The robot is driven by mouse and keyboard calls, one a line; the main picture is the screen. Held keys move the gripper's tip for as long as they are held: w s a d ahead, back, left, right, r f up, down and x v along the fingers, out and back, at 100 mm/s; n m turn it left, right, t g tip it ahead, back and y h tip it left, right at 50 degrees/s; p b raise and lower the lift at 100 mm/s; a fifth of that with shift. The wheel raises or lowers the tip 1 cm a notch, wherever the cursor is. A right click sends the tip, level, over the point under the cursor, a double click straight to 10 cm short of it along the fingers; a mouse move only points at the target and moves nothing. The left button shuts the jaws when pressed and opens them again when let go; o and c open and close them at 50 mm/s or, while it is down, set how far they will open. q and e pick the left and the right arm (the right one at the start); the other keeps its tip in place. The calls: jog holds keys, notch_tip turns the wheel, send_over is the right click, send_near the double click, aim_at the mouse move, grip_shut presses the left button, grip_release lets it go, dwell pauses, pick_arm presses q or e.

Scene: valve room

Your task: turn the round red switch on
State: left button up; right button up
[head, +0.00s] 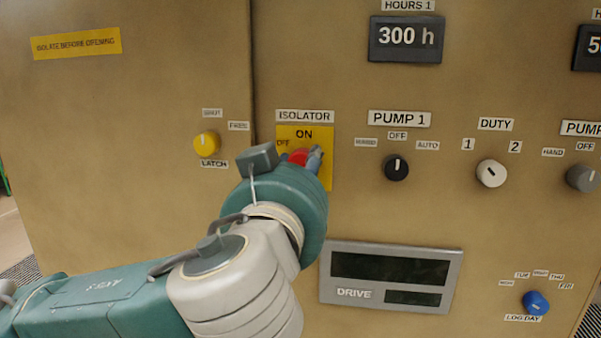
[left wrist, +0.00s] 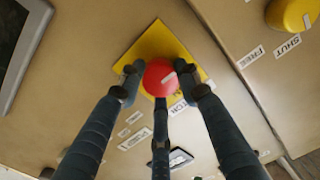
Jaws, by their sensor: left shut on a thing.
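The round red switch (head: 298,157) sits on a yellow plate (head: 326,176) under the label ISOLATOR. ON is printed at the top of the plate and OFF at its left. In the left wrist view the red switch (left wrist: 158,74) shows a short pale slanted mark right of its middle. My left gripper (head: 306,159) is at the switch, and its wrist hides much of the plate in the head view. In the left wrist view its dark fingers (left wrist: 161,88) are shut around the knob. Which word the mark points to, I cannot tell. My right gripper is out of view.
A yellow knob (head: 207,143) is left of the plate. A black PUMP 1 knob (head: 396,168) and a white DUTY knob (head: 491,173) are to the right. A grey DRIVE display (head: 390,275) sits below, close to my left wrist. A blue knob (head: 536,303) is at lower right.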

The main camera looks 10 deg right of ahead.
pick_arm(q)
jog(key=shift+f+m+b, duration=0.1)
jog(key=shift+m+b, duration=3.55)
jog(key=shift+m, duration=5.05)
jog(key=o, duration=1.2)
